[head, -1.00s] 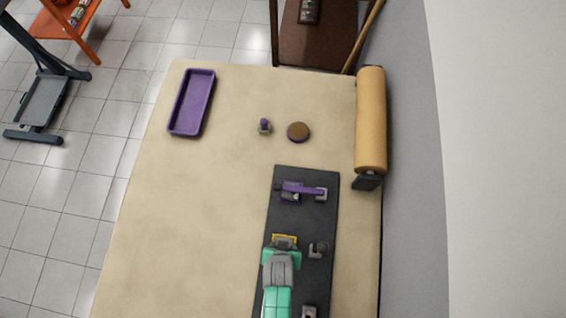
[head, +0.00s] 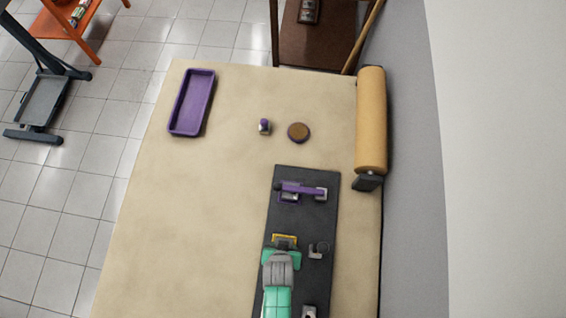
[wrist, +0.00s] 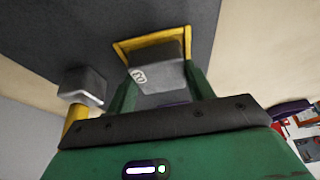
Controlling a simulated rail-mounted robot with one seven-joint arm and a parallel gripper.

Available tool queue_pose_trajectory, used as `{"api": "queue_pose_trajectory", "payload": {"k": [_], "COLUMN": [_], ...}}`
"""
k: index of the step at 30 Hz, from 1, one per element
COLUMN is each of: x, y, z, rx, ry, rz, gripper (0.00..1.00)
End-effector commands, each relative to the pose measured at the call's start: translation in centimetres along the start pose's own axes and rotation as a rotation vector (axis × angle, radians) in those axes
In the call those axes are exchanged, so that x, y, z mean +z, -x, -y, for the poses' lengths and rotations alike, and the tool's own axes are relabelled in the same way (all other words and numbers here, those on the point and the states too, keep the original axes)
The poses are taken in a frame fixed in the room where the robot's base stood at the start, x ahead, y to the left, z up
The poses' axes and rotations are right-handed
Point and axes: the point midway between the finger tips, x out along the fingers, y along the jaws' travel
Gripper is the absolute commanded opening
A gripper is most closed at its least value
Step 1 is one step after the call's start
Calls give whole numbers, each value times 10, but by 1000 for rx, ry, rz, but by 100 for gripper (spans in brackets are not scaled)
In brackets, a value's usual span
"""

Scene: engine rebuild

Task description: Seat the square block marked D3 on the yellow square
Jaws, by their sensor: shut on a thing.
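The grey square block (wrist: 165,78) sits between the green fingers of my gripper (wrist: 160,88) in the wrist view, and a mark that looks like D3 shows on its side. My gripper is shut on it. The yellow square (wrist: 150,38) is a yellow border on the dark mat, right at the block's far end. Whether the block touches the mat inside it I cannot tell. In the head view the yellow square (head: 285,237) shows just beyond my green gripper (head: 282,252), with its near side hidden by the gripper and block.
On the dark mat (head: 300,222) stand a grey part (head: 317,250) close to the right of my gripper and a purple-armed part (head: 302,189) farther back.

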Motion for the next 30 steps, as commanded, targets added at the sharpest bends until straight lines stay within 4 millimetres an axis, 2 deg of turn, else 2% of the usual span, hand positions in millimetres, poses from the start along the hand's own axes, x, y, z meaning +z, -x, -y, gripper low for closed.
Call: {"api": "queue_pose_trajectory", "payload": {"k": [12,13,16,17,25,30], "x": [0,0,0,0,1,1], "y": [-1,-1,-1,-1,0,28], "z": [0,0,0,0,0,0], "rx": [0,0,0,0,0,0], "ry": [0,0,0,0,0,-1], "rz": [-1,-1,-1,-1,1,0], "gripper": [22,54,74,78,78,78]}}
